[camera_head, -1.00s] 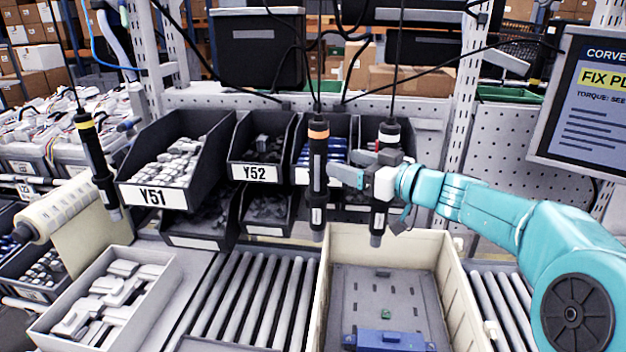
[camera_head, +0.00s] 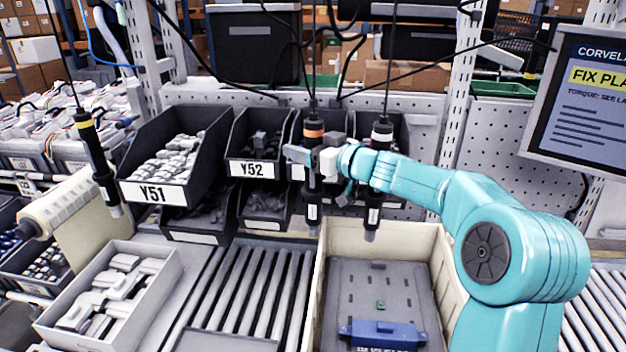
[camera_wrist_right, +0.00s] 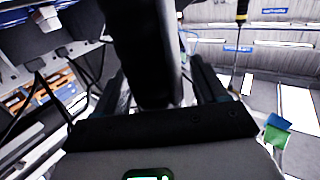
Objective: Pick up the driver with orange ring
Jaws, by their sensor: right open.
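The driver with the orange ring (camera_head: 314,134) hangs upright from a cable, a black body with a pale label low down. My right gripper (camera_head: 312,160) is open at the driver's upper body, just below the ring, and partly covers it. In the right wrist view the dark driver body (camera_wrist_right: 145,50) stands between the two spread fingers (camera_wrist_right: 163,92). I cannot tell if either finger touches it. The white-ringed driver (camera_head: 381,134) hangs to the right, partly behind my right arm. The yellow-ringed driver (camera_head: 95,155) hangs at the far left. My left gripper is not in view.
Dark parts bins, such as Y51 (camera_head: 140,192) and Y52 (camera_head: 253,170), stand behind the drivers. A cream crate (camera_head: 440,270) with a blue part (camera_head: 385,335) lies below. A tray of white parts (camera_head: 150,310) and rollers (camera_head: 250,290) lie left of it.

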